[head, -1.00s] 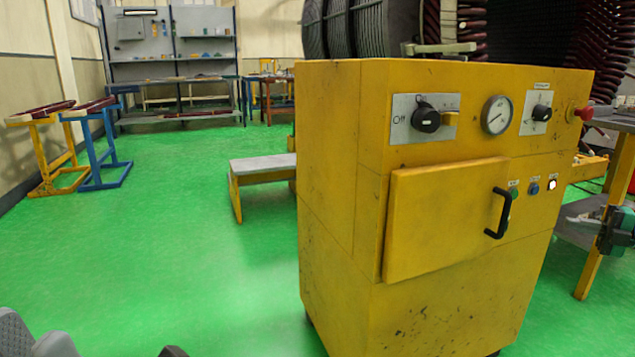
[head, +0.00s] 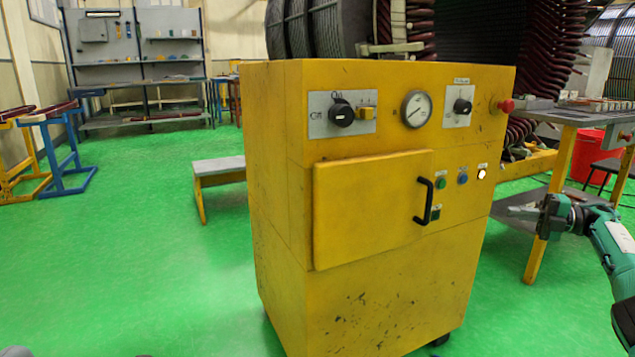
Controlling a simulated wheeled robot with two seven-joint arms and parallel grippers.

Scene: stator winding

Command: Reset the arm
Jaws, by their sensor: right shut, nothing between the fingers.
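My right gripper (head: 526,211) comes in from the right edge in the head view. Its grey fingers point left and are closed together with nothing between them. It is at the right of the yellow control cabinet (head: 365,305), near the workbench leg, and appears clear of both. The cabinet door (head: 370,208) with its black handle (head: 428,201) looks closed. My left gripper cannot be made out; only small dark shapes show at the bottom left edge.
The cabinet bears a black switch knob (head: 341,115), a gauge (head: 416,108) and a red stop button (head: 507,105). A workbench (head: 570,115) stands at the right, with a red bin (head: 592,155) behind. The green floor at the left (head: 110,260) is clear.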

